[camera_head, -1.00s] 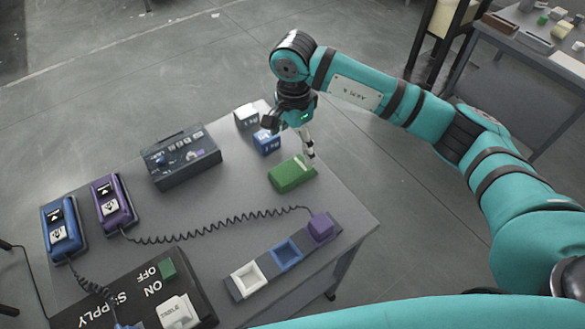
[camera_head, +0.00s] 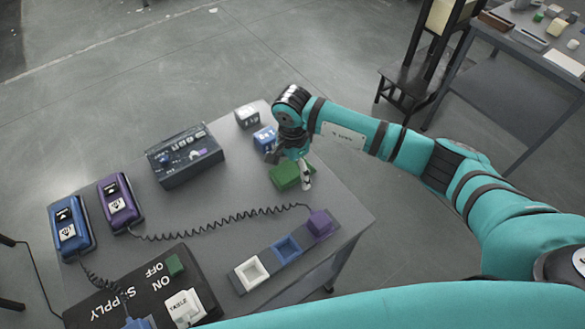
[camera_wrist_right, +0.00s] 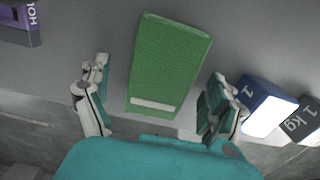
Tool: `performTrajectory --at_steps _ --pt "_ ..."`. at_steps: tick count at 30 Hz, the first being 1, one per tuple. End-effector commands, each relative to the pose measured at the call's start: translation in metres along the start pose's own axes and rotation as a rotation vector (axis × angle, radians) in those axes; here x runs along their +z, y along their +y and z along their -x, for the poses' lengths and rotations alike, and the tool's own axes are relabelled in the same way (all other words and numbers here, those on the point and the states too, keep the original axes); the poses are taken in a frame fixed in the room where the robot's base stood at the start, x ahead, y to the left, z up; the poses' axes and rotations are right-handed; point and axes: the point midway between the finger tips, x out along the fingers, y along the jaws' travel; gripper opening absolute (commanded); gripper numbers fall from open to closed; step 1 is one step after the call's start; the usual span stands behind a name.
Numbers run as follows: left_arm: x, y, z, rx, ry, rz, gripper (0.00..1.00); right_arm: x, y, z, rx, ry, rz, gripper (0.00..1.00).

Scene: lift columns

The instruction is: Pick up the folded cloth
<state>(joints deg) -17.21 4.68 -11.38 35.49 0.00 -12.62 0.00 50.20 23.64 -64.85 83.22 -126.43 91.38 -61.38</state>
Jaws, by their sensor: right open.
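The folded cloth (camera_head: 284,177) is a green block-like bundle with a pale label, lying flat on the grey table (camera_head: 225,200) near its right edge. My right gripper (camera_head: 292,172) is low over the cloth, and its hand hides part of it. In the right wrist view the cloth (camera_wrist_right: 168,65) lies between the two spread fingers of my right gripper (camera_wrist_right: 160,95), with a gap on each side. The jaws are open and hold nothing. Whether the fingertips touch the table cannot be told. My left gripper is not in view.
A blue weight (camera_head: 265,137) stands close to the right gripper, with a grey weight (camera_head: 247,116) behind it. A dark control box (camera_head: 186,155) is to the left. A socket strip (camera_head: 285,249), coiled cord (camera_head: 220,222) and supply panel (camera_head: 140,285) lie nearer.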

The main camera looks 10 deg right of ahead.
Motion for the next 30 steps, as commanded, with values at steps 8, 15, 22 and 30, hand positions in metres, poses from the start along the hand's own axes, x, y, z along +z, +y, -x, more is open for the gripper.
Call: performTrajectory --at_steps 8,15,22,30 --pt "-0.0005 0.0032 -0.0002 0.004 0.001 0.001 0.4 0.0001 -0.0001 0.0005 0.0 0.0 0.0 0.61" --pt "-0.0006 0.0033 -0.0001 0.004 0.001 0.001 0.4 0.0001 0.0 0.0006 0.0 0.0 0.0 0.34" --pt "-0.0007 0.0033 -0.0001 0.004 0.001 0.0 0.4 0.0 -0.0001 0.0008 0.0 0.0 0.0 0.34" --pt "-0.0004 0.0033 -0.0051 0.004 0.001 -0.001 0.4 -0.0001 -0.0007 0.0091 -0.002 0.0 0.0 0.34"
